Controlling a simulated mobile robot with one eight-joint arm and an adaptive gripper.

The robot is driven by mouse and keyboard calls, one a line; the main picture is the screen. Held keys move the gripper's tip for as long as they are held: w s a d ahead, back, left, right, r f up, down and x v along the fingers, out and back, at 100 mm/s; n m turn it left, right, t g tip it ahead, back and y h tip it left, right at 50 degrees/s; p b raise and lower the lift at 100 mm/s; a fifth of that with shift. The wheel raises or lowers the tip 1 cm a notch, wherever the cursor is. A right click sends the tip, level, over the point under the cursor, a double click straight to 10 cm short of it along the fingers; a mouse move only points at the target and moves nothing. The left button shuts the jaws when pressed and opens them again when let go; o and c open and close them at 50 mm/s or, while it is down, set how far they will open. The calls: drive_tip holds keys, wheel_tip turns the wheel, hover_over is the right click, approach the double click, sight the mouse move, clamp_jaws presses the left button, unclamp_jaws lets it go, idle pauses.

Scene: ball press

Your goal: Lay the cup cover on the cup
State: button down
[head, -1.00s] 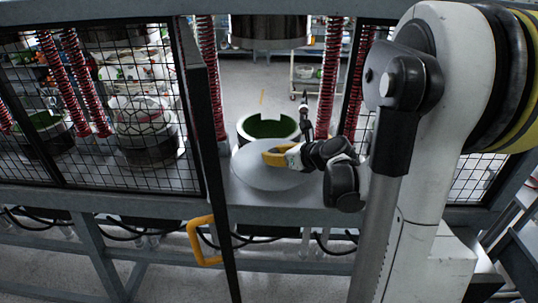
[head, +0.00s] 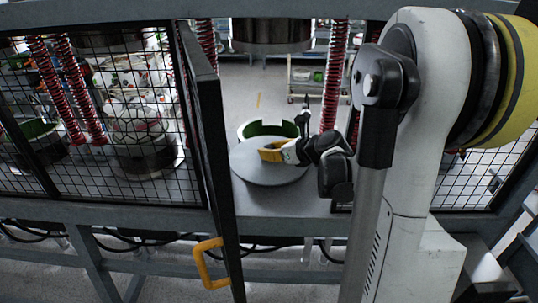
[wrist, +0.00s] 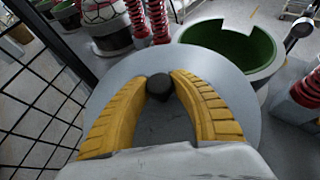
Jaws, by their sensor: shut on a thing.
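The cup cover (head: 262,172) is a flat grey disc with a dark round knob (wrist: 159,86) at its middle. My gripper (head: 270,152) has yellow fingers, which also show in the wrist view (wrist: 160,92), shut on the knob. The cup (head: 268,128) is an open cylinder with a green inside and a notch in its rim. It stands just behind the cover in the head view, and at the upper right in the wrist view (wrist: 228,45). The cover hides the cup's near lower part. The cover is in front of the cup, not over its opening.
A dark press head (head: 272,32) hangs above the cup, between red springs (head: 331,80). An open mesh door with a yellow handle (head: 210,263) stands left of the cover.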

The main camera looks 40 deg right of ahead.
drive_tip(key=w+d+f+b, duration=0.2)
drive_tip(key=w+d+b, duration=0.1)
drive_tip(key=w+d, duration=1.1)
drive_tip(key=shift+w+f, duration=0.25)
drive_tip(key=shift+w, duration=2.25)
drive_tip(key=shift+d+f+b, duration=0.1)
drive_tip(key=shift+f+b, duration=0.55)
drive_tip(key=shift+f, duration=0.3)
drive_tip(key=c, duration=1.1)
unclamp_jaws()
drive_tip(key=shift+o, duration=0.2)
wheel_tip(320, 180, up, 10)
